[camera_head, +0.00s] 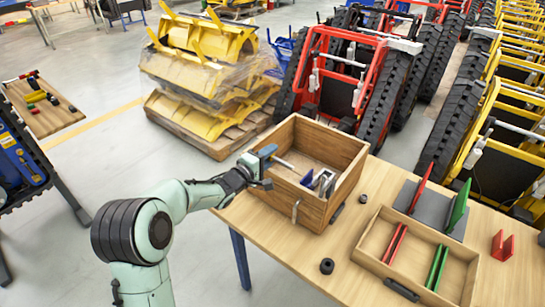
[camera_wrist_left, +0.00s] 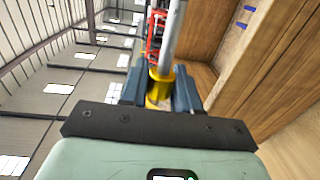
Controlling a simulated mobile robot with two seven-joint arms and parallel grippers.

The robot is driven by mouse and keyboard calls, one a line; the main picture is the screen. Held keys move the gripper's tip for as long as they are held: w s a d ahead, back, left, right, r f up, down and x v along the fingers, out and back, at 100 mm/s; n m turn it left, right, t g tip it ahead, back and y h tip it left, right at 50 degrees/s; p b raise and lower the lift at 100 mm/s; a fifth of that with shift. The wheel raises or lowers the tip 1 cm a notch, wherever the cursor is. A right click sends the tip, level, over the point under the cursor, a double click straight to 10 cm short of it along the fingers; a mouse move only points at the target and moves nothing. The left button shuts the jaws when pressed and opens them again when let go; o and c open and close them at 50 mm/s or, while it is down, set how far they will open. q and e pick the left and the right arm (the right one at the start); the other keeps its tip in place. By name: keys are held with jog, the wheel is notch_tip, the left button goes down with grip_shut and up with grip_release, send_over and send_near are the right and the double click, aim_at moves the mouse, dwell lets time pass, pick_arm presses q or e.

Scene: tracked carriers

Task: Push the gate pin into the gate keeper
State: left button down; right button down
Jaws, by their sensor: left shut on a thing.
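A grey metal rod with a yellow collar, which looks like the gate pin, shows in the left wrist view (camera_wrist_left: 172,38). My left gripper (camera_wrist_left: 159,88) is shut on it at the collar. In the head view my left gripper (camera_head: 264,166) is at the left wall of an open wooden box, and the rod (camera_head: 285,163) points right over its inside. Blue and grey angled pieces (camera_head: 321,181) lie in the box near its front. A small metal piece (camera_head: 295,211) is on the box's front wall. I cannot tell which part is the gate keeper. My right gripper is not in view.
The wooden box (camera_head: 338,207) stands on a wooden table (camera_head: 276,238). To its right are a shallow tray (camera_head: 353,256) with red and green pieces and a grey stand (camera_head: 426,208) with upright plates. Small black parts (camera_head: 327,266) lie on the tabletop. Tracked machines stand behind.

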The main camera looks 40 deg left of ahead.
aim_at(293, 167)
pick_arm(q)
jog(key=shift+s+r, duration=0.1)
jog(key=shift+s, duration=0.15)
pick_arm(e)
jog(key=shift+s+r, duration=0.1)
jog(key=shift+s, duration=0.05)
pick_arm(q)
jog(key=shift+d, duration=0.1)
